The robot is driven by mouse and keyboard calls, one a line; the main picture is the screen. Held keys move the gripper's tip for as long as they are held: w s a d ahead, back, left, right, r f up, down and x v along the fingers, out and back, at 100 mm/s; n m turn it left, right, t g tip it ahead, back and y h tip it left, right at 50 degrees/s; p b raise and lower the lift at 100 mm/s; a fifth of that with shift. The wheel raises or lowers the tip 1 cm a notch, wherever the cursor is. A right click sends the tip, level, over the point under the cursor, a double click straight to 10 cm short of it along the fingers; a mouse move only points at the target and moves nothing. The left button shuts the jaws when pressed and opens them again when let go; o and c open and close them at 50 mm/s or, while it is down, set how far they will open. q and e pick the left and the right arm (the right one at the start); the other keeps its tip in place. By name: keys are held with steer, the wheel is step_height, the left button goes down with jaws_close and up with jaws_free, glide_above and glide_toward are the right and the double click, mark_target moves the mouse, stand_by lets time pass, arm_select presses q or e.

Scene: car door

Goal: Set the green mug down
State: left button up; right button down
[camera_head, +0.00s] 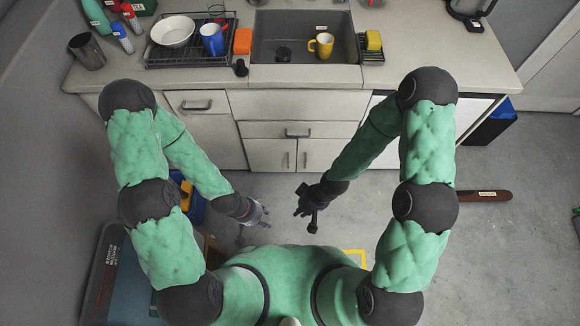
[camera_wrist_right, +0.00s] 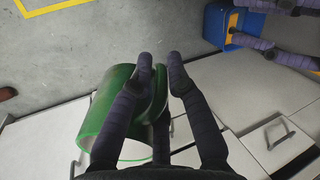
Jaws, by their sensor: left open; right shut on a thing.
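The green mug (camera_wrist_right: 106,100) is in the right wrist view, between and beside the dark fingers of my right gripper (camera_wrist_right: 160,62). The gripper is shut on it, and the mug's open rim faces the lower left of that view. In the head view my right gripper (camera_head: 306,203) hangs over the floor in front of the cabinets, and I cannot make out the mug there. My left gripper (camera_head: 262,212) is open and empty to its left, also low over the floor; its fingers show in the wrist view (camera_wrist_right: 255,45).
The counter (camera_head: 440,48) holds a sink (camera_head: 285,30) with a yellow mug (camera_head: 321,46). Left of it is a dish rack (camera_head: 190,58) with a white bowl (camera_head: 172,32) and blue mug (camera_head: 211,39). The counter right of the sink has free room. A blue bin (camera_wrist_right: 218,25) stands on the floor.

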steer(key=w+a+r+n+t+h+b, duration=0.1)
steer(key=w+a+r+n+h+b, duration=0.1)
steer(key=a+n, duration=0.4)
steer(key=w+a+r+n+t+h+b, duration=0.1)
steer(key=a+n, duration=0.5)
steer(key=n, duration=0.9)
step_height(320, 180, up, 3)
steer(key=w+h+b, duration=0.1)
steer(key=w+h, duration=0.1)
steer(key=shift+w+a+n+h, duration=0.25)
steer(key=shift+w+n+h, duration=0.05)
steer(key=shift+n+h, duration=0.1)
steer(key=shift+w, duration=0.1)
steer(key=w+d+f+b, duration=0.1)
steer(key=w+d, duration=0.7)
steer(key=shift+w+d+f+b, duration=0.15)
steer(key=shift+d+f+b, duration=0.1)
steer(key=shift+f+b, duration=0.1)
steer(key=shift+a, duration=0.1)
